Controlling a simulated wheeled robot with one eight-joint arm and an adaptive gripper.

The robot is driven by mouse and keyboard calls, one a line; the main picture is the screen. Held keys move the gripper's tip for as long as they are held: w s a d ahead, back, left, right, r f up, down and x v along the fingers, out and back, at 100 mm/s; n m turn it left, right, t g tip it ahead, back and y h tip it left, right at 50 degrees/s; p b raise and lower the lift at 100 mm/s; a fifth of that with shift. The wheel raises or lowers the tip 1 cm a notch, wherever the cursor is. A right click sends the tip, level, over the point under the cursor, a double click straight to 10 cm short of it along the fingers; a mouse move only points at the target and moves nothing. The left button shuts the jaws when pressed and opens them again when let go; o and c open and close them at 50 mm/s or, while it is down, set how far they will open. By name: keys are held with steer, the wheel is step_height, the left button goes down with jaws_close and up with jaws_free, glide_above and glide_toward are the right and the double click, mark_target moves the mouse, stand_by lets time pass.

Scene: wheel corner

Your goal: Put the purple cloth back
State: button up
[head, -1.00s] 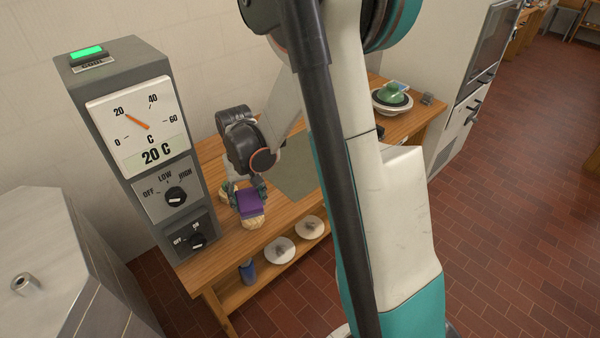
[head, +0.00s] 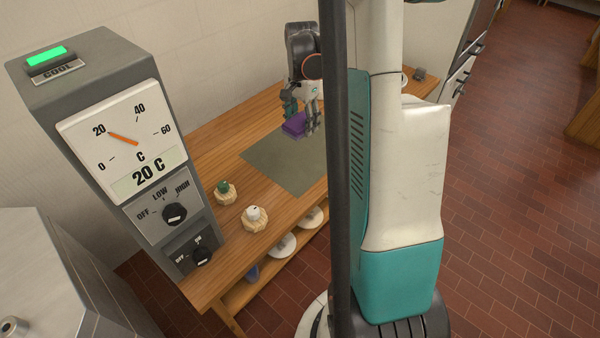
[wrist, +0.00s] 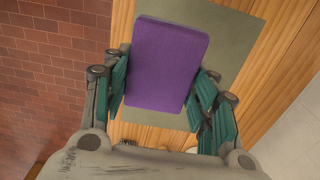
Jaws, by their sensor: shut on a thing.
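The purple cloth (head: 295,125) is a folded block held between the fingers of my gripper (head: 304,118). In the head view it is over the far part of the grey-green mat (head: 285,165) on the wooden bench. In the wrist view the purple cloth (wrist: 167,65) fills the space between the teal finger pads of my gripper (wrist: 165,95), with the mat (wrist: 235,35) behind it. I cannot tell whether the cloth touches the mat. My own arm and column hide the right part of the mat in the head view.
Two woven rings stand on the bench left of the mat, one with a green-topped thing (head: 224,190), one with a white-topped thing (head: 254,215). A grey control box (head: 130,150) reading 20 C stands at the left. White discs (head: 283,245) lie on the lower shelf.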

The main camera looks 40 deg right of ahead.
mark_target(301, 173)
step_height(301, 173, down, 20)
steer(key=b, duration=0.6)
steer(key=shift+r, duration=0.2)
steer(key=shift+f+b, duration=0.15)
steer(key=shift+b, duration=0.15)
steer(key=shift+f, duration=0.1)
steer(key=o, duration=1.3)
step_height(301, 173, up, 14)
steer(key=p, duration=0.5)
steer(key=shift+a, duration=0.15)
